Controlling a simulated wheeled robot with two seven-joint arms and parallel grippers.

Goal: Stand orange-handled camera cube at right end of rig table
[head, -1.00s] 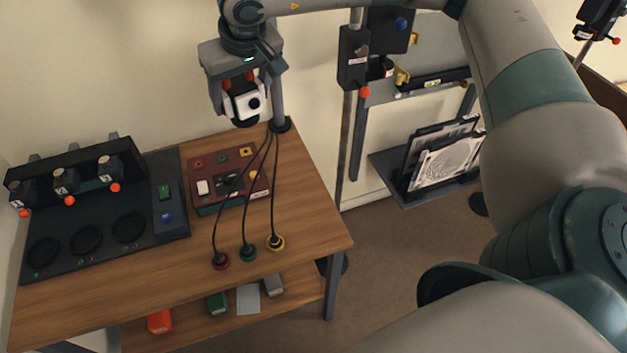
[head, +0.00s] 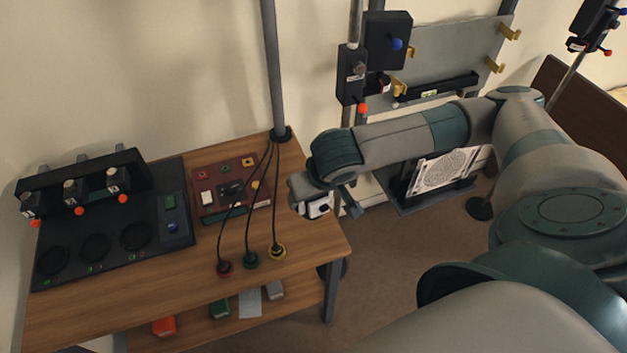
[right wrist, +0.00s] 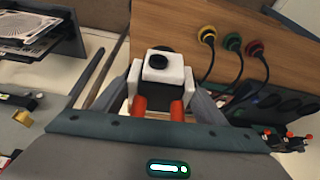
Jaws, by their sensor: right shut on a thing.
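The camera cube (head: 320,208) is a small white block with a dark round lens. In the right wrist view the cube (right wrist: 174,75) shows its lens, with orange handle parts (right wrist: 140,105) between my fingers. My right gripper (head: 308,199) is shut on it, and the fingers also show in the right wrist view (right wrist: 158,101). In the head view the cube is at the right edge of the wooden rig table (head: 302,240); I cannot tell whether it touches the top. My left gripper is not in view.
A grey post (head: 275,75) stands at the table's back right. Three cables end in red, green and yellow plugs (head: 277,251) near the right end. A maroon control box (head: 231,184) and a black lens rig (head: 110,225) lie farther left. Bare wood shows at the front right corner.

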